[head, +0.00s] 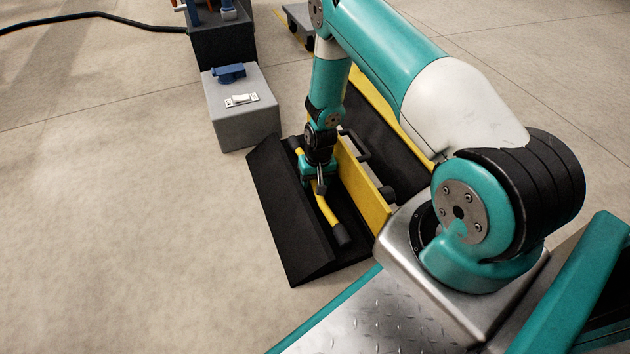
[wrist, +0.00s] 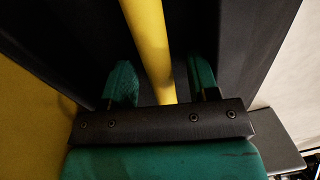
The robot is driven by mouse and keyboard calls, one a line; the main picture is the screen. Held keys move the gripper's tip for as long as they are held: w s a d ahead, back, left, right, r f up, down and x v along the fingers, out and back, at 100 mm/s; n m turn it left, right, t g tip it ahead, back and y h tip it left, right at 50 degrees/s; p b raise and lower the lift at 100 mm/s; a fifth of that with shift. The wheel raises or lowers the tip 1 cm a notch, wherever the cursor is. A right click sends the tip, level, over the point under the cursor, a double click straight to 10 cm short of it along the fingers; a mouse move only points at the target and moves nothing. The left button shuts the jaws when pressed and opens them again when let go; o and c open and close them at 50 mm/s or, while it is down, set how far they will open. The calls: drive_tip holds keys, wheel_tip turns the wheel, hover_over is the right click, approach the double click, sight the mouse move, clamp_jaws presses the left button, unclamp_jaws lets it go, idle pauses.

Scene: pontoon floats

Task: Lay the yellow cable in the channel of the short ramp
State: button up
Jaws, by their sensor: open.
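The yellow cable (head: 325,209) lies lengthwise in the channel of the short black ramp (head: 285,210), with a black end piece at its near end. In the wrist view the cable (wrist: 147,40) runs between dark channel walls. My gripper (head: 319,184) is low over the cable in the channel. In the wrist view its two green fingers (wrist: 160,82) stand apart, one on each side of the cable. I cannot tell whether either finger touches it. My gripper hides the middle of the cable in the head view.
A yellow lid (head: 361,187) with a black handle stands upright along the ramp's right side. A grey box (head: 243,118) with a blue part and a white switch stands beyond the ramp. Behind it is a dark crate (head: 223,45).

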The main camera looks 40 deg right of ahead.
wheel_tip(320, 180, up, 17)
drive_tip(key=d+p, duration=0.1)
drive_tip(key=p, duration=0.9)
drive_tip(key=shift+s+d+r, duration=0.15)
drive_tip(key=shift+s+d, duration=0.05)
drive_tip(key=shift+s, duration=0.05)
drive_tip(key=s+a+r+n+y+p, duration=0.15)
drive_tip(key=a+r, duration=0.35)
drive_tip(key=r, duration=0.5)
drive_tip(key=s+a+r+n+p, duration=0.1)
drive_tip(key=a+r+n+p, duration=0.15)
drive_tip(key=a+r, duration=0.6)
drive_tip(key=s+a+r+n+y+p, duration=0.1)
drive_tip(key=a+r+p, duration=0.15)
drive_tip(key=r, duration=1.05)
drive_tip(key=s+a+r+n+p, duration=0.3)
drive_tip(key=s+a+r, duration=0.1)
drive_tip(key=s+r, duration=0.55)
drive_tip(key=s+a+r+n+p, duration=0.3)
drive_tip(key=s+a+r+n, duration=0.1)
drive_tip(key=s+r, duration=0.55)
wheel_tip(320, 180, up, 36)
drive_tip(key=p, duration=3.7)
drive_tip(key=shift+d+y, duration=0.2)
drive_tip(key=shift+y, duration=0.15)
